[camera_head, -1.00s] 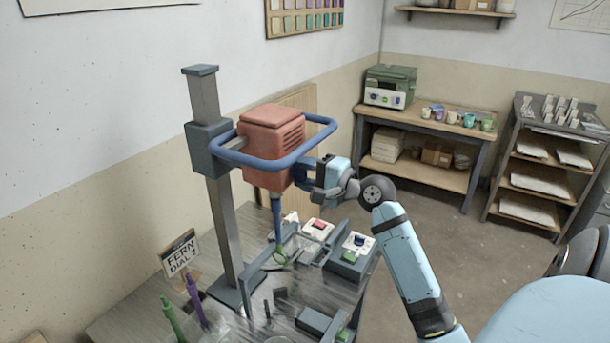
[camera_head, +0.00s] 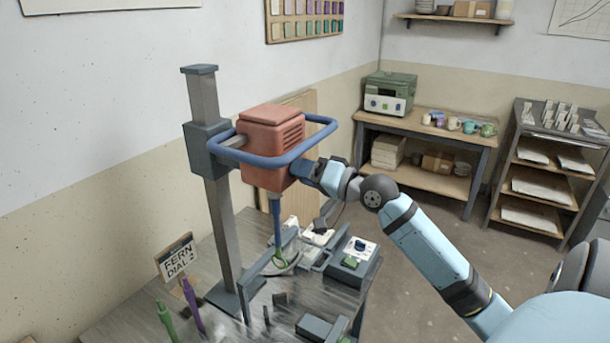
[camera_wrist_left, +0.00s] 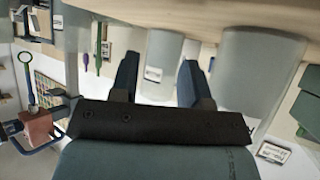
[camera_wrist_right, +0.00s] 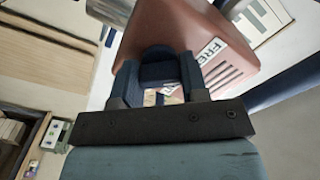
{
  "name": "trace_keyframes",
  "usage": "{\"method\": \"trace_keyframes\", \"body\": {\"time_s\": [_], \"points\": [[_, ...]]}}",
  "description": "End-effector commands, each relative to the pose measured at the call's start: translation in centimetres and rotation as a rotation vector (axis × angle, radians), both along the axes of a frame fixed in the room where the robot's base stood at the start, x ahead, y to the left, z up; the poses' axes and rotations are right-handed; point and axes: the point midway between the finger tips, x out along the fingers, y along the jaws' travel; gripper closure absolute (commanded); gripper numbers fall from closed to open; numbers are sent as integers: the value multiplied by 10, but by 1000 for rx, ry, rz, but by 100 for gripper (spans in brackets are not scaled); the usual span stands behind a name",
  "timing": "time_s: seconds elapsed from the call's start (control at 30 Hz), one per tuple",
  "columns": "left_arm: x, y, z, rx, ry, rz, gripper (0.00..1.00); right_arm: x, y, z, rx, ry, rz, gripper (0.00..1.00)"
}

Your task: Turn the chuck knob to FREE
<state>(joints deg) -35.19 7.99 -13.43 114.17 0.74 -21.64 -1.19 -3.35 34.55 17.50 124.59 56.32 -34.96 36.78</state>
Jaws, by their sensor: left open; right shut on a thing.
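The red mixer head (camera_head: 270,130) is mounted on a grey column and ringed by a blue guard rail. My right gripper (camera_head: 305,171) is at the head's right lower side. In the right wrist view, my right gripper (camera_wrist_right: 158,92) is shut on the dark blue chuck knob (camera_wrist_right: 158,68). A white label reading FREE (camera_wrist_right: 210,50) is on the red housing just right of the knob; part of another label shows between the fingers. The knob's pointer direction cannot be told. My left gripper (camera_wrist_left: 160,80) is open and empty, away from the mixer, and outside the head view.
A blue shaft (camera_head: 276,220) hangs below the head to a green-ended tool over the cluttered bench (camera_head: 215,260). A FERN DIAL 2 sign (camera_head: 178,258) and green and purple tools stand at left. A shelf table (camera_head: 425,125) with mugs is behind. Open floor lies right of the bench.

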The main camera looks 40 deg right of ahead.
Motion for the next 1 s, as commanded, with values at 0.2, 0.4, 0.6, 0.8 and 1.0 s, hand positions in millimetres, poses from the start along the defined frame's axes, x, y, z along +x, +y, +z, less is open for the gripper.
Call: {"method": "trace_keyframes", "body": {"time_s": [0.2,0.4,0.6,0.8,1.0], "points": [[0,0,-3,0,1,0,57,0,0,0,-58,-16,-1,83],[0,0,-3,0,0,0,57,0,0,0,-72,-21,0,83],[0,0,-2,0,0,0,57,0,0,0,-72,-22,-1,83],[0,0,-1,-1,-2,0,57,0,0,0,-72,-22,-1,39],[0,0,-1,-1,-2,-1,57,0,0,0,-71,-21,-1,34]]}}
